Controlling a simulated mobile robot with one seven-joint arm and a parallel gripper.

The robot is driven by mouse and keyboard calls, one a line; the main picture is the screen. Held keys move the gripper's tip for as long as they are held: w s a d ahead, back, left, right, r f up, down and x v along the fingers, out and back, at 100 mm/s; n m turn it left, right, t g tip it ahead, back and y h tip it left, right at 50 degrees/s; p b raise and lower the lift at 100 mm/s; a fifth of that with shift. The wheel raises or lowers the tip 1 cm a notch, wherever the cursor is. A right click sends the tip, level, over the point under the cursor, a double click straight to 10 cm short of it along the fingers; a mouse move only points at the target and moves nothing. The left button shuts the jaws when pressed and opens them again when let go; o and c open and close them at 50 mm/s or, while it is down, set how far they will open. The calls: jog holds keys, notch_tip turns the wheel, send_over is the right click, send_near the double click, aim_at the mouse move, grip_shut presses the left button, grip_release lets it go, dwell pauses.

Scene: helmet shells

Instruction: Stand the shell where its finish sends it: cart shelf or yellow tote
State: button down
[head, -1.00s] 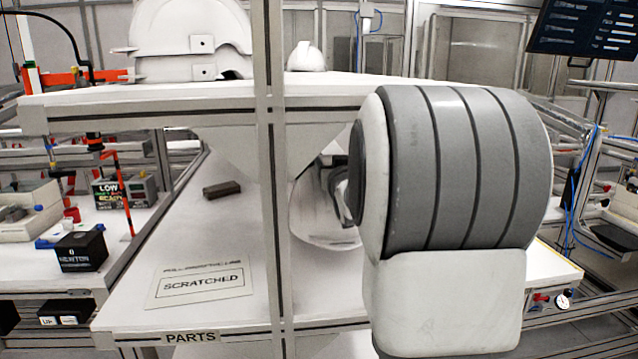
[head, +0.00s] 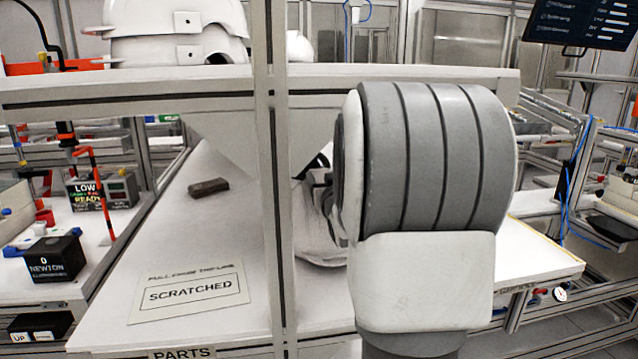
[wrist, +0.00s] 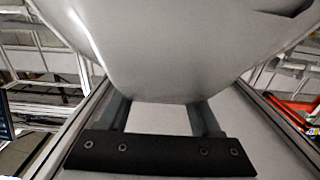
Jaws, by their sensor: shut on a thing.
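A white helmet shell (head: 316,238) is in my gripper (head: 322,190), over the right part of the lower white shelf in the head view. My arm and a grey post hide much of the shell and the fingers. In the wrist view the smooth pale shell (wrist: 170,50) fills the top, between and beyond the two fingers of my gripper (wrist: 160,103), which is shut on it. I see no clear scratch on the visible surface. Whether the shell touches the shelf, I cannot tell. The yellow tote is not in view.
The lower shelf (head: 215,235), labelled PARTS, carries a SCRATCHED sign (head: 190,291) and a small dark block (head: 208,187). Stacked white shells (head: 178,35) stand on the upper shelf (head: 130,88). A grey post (head: 278,180) rises in front.

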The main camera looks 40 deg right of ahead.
jog(key=shift+f, duration=0.15)
jog(key=c, duration=0.5)
grip_release()
jog(key=shift+f, duration=0.1)
jog(key=o, duration=0.4)
jog(key=v, duration=1.2)
